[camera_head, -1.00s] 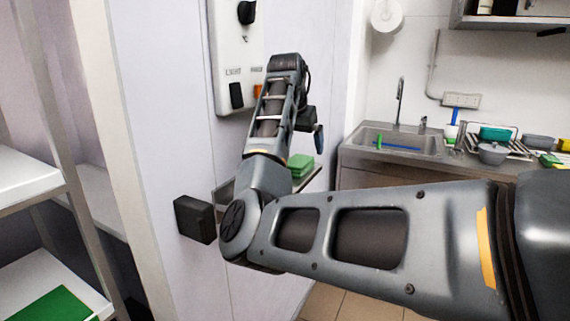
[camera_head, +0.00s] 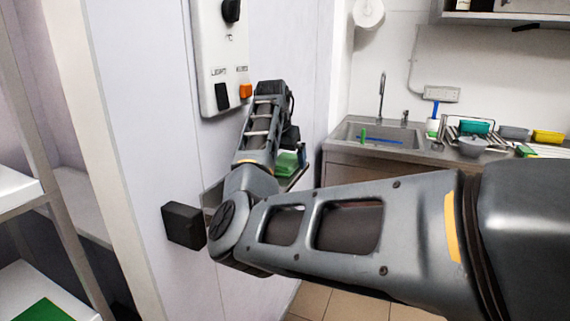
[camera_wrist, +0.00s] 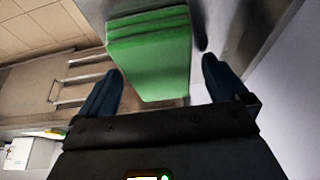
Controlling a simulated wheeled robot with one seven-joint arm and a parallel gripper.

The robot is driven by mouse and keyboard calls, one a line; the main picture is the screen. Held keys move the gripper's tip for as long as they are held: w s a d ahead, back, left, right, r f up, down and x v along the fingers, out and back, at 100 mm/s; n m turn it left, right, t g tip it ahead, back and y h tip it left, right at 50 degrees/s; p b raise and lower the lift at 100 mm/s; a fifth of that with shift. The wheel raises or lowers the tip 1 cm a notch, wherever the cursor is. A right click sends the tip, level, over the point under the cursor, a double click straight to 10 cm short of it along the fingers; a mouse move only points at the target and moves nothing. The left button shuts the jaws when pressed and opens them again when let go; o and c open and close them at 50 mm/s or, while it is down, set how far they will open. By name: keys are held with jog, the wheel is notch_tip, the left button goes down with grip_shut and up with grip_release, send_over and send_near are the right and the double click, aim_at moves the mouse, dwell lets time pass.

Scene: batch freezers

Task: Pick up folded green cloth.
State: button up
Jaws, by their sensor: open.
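The folded green cloth (camera_wrist: 150,60) lies on a narrow metal shelf (camera_wrist: 205,12) by the wall. It also shows in the head view (camera_head: 287,164), partly hidden behind my arm. In the wrist view its layered edge is at the top and its flat face reaches down between the fingers. My gripper (camera_wrist: 163,78) is open, with one dark blue finger on each side of the cloth's lower part. There is a small gap on both sides; I cannot tell how far the fingertips are from it in depth. In the head view my arm hides most of the gripper.
A wall panel (camera_head: 219,60) with switches is just above my wrist. A black block (camera_head: 183,225) juts from the wall beside my elbow. A sink (camera_head: 375,137) and dishes stand at the back right. A shelf rack (camera_head: 45,180) is at left.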

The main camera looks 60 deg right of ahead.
aim_at(291, 157)
jog(key=shift+f, duration=0.15)
jog(key=shift+c, duration=0.2)
dwell(0.3)
jog(key=c, duration=1.1)
jog(key=shift+o, duration=0.2)
jog(key=r, duration=0.3)
jog(key=s+r+b, duration=0.1)
jog(key=shift+d+r, duration=0.3)
jog(key=shift+r, duration=0.1)
jog(key=s+d+r+b, duration=0.1)
jog(key=s+d+r, duration=0.3)
jog(key=s, duration=0.5)
notch_tip(291, 157, up, 2)
jog(key=shift+s+d+r, duration=0.25)
